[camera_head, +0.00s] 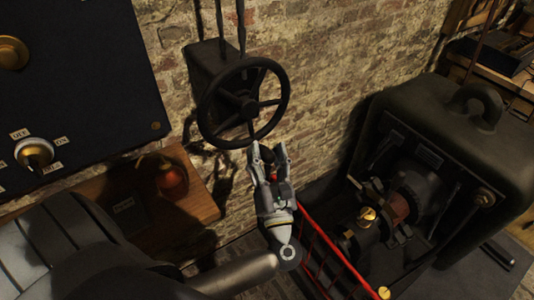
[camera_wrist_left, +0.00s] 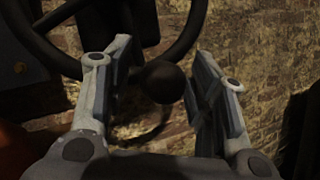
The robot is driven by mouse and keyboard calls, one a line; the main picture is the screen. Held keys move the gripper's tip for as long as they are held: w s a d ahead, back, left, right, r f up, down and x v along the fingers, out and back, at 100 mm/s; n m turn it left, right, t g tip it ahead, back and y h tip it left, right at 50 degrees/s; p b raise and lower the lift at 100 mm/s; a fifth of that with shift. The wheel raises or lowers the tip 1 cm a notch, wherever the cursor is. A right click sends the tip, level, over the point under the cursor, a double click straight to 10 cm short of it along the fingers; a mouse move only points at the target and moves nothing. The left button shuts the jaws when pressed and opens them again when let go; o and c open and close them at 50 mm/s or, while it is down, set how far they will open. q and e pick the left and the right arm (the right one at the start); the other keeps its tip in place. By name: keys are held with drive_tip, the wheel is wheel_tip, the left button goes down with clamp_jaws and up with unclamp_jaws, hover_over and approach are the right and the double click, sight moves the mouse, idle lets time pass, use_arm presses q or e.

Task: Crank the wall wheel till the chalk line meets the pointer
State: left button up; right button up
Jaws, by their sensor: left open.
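The dark wall wheel (camera_head: 248,107) is mounted on a box on the brick wall in the head view. My left gripper (camera_head: 268,150) is just below its lower right rim, fingers pointing up toward it. In the left wrist view, the left gripper (camera_wrist_left: 162,62) is open, with a dark round knob (camera_wrist_left: 163,80) between and beyond its fingers. The wheel's rim (camera_wrist_left: 33,42) curves across the top left there. I cannot tell whether the fingers touch the knob. I cannot make out a chalk line or pointer. My right gripper is not in view.
A dark panel (camera_head: 85,80) with a knob switch (camera_head: 35,154) is at the left. A red round object (camera_head: 172,178) sits by a wooden shelf (camera_head: 200,203) below it. A bulky dark machine (camera_head: 470,150) stands right, and a red rail (camera_head: 325,245) runs below the gripper.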

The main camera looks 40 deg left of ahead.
sight(236, 143)
use_arm(q)
clamp_jaws()
drive_tip(key=shift+s+a+r+m+g+h+p, duration=0.25)
drive_tip(key=shift+s+a+r+m+h+p, duration=0.45)
drive_tip(key=shift+s+m+p, duration=1.65)
drive_tip(key=shift+s+a+r+m+g+h+p, duration=0.3)
drive_tip(key=shift+m+h+p, duration=0.75)
drive_tip(key=shift+p, duration=2.95)
drive_tip(key=shift+s+a+r+m+g+h+p, duration=0.25)
drive_tip(key=shift+s+a+r+m+h+p, duration=0.45)
drive_tip(key=shift+s+m+p, duration=1.65)
drive_tip(key=shift+w+d+f+n+p, duration=0.15)
drive_tip(key=shift+w+n+p, duration=0.5)
drive_tip(key=shift+w, duration=0.55)
unclamp_jaws()
drive_tip(key=shift+s, duration=0.1)
drive_tip(key=shift+f, duration=0.1)
